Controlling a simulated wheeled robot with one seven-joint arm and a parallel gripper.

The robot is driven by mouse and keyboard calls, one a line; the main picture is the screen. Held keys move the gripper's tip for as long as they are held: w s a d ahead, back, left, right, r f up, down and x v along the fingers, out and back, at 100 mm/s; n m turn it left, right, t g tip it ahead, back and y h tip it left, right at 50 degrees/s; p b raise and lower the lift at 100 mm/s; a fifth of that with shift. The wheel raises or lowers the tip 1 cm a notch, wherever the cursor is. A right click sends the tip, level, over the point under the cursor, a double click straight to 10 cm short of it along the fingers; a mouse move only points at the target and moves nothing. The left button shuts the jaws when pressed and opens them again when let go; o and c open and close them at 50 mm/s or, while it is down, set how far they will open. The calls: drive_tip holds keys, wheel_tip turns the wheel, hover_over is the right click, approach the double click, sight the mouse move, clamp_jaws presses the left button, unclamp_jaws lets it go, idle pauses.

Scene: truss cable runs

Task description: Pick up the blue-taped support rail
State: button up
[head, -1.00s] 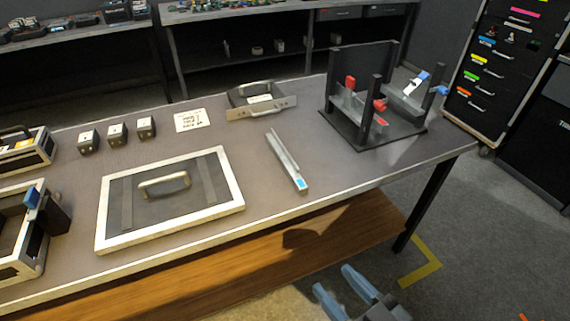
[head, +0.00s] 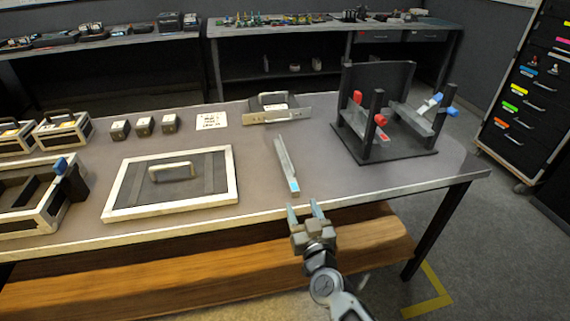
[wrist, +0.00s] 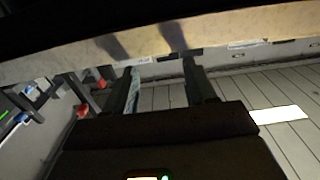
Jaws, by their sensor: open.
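The blue-taped support rail (head: 286,165) is a thin grey channel lying on the table, with a light-blue patch at its near end. It lies between the framed panel and the black stand. My gripper (head: 304,209) is open and empty at the table's front edge, just in front of the rail's blue end and apart from it. In the wrist view, my two fingers (wrist: 160,80) stand apart with nothing clearly between them, and the pale table edge crosses above them. I cannot make out the rail for certain in the wrist view.
A white-framed panel with a handle (head: 172,202) lies left of the rail. A black stand (head: 385,148) with red and blue knobs stands to the right. A grey bracket tray (head: 277,115) sits behind. Small black blocks (head: 144,126) stand at the back left.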

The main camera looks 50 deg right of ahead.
sight(296, 192)
drive_tip(key=shift+x, duration=4)
drive_tip(key=shift+c, duration=0.4)
clamp_jaws()
